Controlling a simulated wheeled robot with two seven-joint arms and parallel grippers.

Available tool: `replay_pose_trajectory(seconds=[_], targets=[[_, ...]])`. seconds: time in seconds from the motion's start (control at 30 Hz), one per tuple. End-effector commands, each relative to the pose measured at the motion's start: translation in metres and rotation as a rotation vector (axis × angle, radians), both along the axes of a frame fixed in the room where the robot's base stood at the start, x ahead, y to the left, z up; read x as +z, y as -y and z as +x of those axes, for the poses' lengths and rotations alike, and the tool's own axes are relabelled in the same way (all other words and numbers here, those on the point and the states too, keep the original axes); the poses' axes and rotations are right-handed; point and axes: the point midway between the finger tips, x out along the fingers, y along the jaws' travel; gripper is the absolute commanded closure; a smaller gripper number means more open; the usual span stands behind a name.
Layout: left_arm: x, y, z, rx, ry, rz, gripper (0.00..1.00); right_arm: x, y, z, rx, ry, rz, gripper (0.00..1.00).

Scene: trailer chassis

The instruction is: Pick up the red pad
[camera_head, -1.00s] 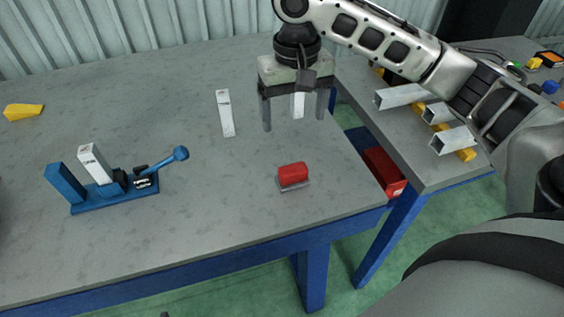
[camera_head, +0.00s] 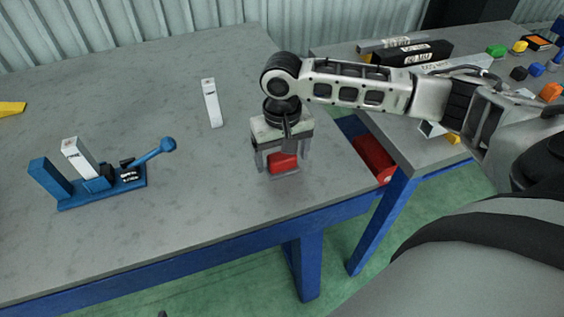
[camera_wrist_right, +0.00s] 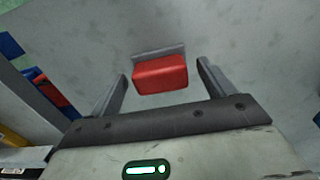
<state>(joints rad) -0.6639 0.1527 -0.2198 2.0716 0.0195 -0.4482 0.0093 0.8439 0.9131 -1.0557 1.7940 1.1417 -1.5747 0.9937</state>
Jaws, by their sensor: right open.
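The red pad (camera_head: 283,162) sits on a thin grey base on the grey table, near its right front part. In the right wrist view the red pad (camera_wrist_right: 160,74) shows ahead of and between the two fingers, with the grey base behind it. My right gripper (camera_head: 282,168) is open and points down over the pad, one finger to each side. In the right wrist view the open right gripper (camera_wrist_right: 160,85) shows a gap between each finger and the pad. My left gripper is not in view.
A blue clamp fixture (camera_head: 105,185) holding a white block stands on the left of the table (camera_head: 190,225). A white bar (camera_head: 212,103) lies behind. The table between fixture and pad is clear.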

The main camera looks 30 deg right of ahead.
Motion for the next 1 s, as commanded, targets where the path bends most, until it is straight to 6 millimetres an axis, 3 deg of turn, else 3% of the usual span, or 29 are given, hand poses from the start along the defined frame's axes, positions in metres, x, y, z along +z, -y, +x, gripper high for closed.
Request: replay_pose_trajectory(seconds=[0.27, 0.4, 0.47, 0.8, 1.0], targets=[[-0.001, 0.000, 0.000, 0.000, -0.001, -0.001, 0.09, -0.004, 0.000, 0.000, 0.001, 0.001, 0.001, 0.18], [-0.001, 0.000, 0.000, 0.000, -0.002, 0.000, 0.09, -0.004, 0.000, 0.000, 0.001, 0.001, 0.001, 0.57], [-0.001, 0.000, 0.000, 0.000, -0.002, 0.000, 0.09, -0.004, 0.000, 0.000, 0.001, 0.001, 0.001, 0.70], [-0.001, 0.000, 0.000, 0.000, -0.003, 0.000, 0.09, -0.001, 0.000, 0.000, 0.000, 0.002, 0.001, 0.70], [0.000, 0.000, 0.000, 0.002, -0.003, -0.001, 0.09, 0.018, -0.001, 0.001, 0.001, 0.006, 0.002, 0.70]])
